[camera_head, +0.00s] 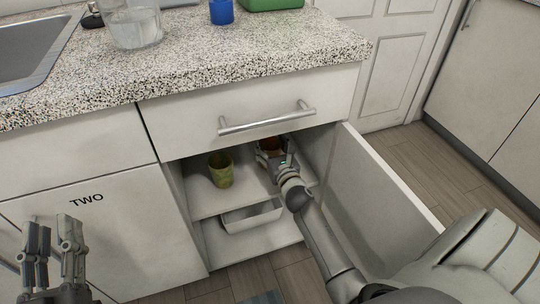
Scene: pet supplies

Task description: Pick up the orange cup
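An orange-brown cup (269,144) stands inside the open lower cabinet, on the upper shelf, mostly hidden by my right gripper and shaded by the drawer front above. My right gripper (272,157) is inside the cabinet right at the cup, its arm coming in from the lower right. Its fingers are small and partly hidden, so I cannot tell whether they are closed on the cup. My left gripper (50,222) is at the lower left in front of the cabinet marked TWO, fingers pointing up and apart, empty.
A green cup (221,171) stands left on the same shelf (210,203). A white bin (250,217) sits below. The open cabinet door (378,185) flanks my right arm. A drawer handle (266,121) juts out above. The speckled counter (230,55) holds a glass pitcher (133,22) and blue cup (221,12).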

